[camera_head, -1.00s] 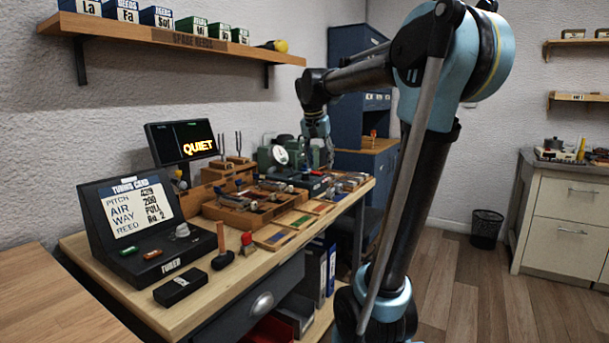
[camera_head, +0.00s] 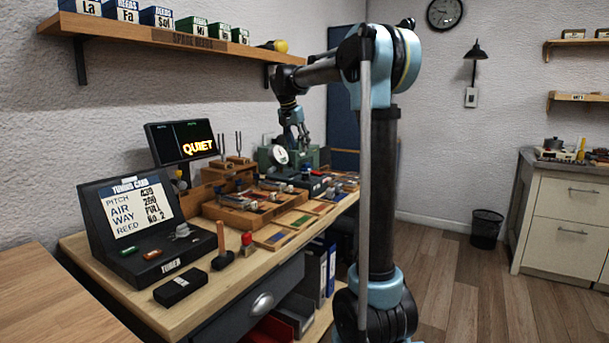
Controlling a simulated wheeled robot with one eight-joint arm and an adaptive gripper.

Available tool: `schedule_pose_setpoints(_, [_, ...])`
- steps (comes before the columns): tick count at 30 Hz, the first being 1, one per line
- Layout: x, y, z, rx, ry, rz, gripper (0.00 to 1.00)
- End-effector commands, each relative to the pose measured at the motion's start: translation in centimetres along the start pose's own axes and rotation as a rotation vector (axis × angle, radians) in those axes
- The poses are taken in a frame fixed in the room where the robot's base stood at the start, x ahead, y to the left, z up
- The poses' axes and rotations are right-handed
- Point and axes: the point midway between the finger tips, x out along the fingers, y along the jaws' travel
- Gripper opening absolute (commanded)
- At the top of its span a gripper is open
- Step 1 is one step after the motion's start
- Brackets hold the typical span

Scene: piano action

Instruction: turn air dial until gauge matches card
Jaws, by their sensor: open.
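The tuning card (camera_head: 137,207) stands on the sloped black tuner console at the left of the bench. My gripper (camera_head: 298,146) is open and points down just right of the gauge, over the green unit. Whether it touches anything there I cannot tell.
A screen (camera_head: 181,141) reads QUIET. The console (camera_head: 150,262) carries a green button, an orange button and a grey knob. Wooden trays (camera_head: 243,214), tuning forks and small tools crowd the bench. A shelf (camera_head: 180,36) with boxes hangs above.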

Motion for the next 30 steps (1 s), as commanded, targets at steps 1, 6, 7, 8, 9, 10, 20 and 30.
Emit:
schedule_pose_setpoints(1, [1.0, 0.0, 0.0, 0.001, 0.0, 0.0, 0.48])
schedule_pose_setpoints(6, [4.0, 0.0, 0.0, 0.0, 0.0, 0.0, 0.48])
schedule_pose_setpoints(7, [4.5, 0.0, 0.0, 0.0, 0.0, 0.0, 0.48])
schedule_pose_setpoints(8, [5.0, 0.0, 0.0, 0.0, 0.0, 0.0, 0.48])
schedule_pose_setpoints(9, [5.8, 0.0, 0.0, 0.0, 0.001, 0.0, 0.48])
schedule_pose_setpoints(10, [6.3, 0.0, 0.0, 0.0, 0.001, 0.0, 0.48])
schedule_pose_setpoints(20, [11.6, 0.0, 0.0, 0.0, 0.001, 0.0, 0.48])
schedule_pose_setpoints(30, [13.7, 0.0, 0.0, -0.001, 0.0, -0.001, 0.48])
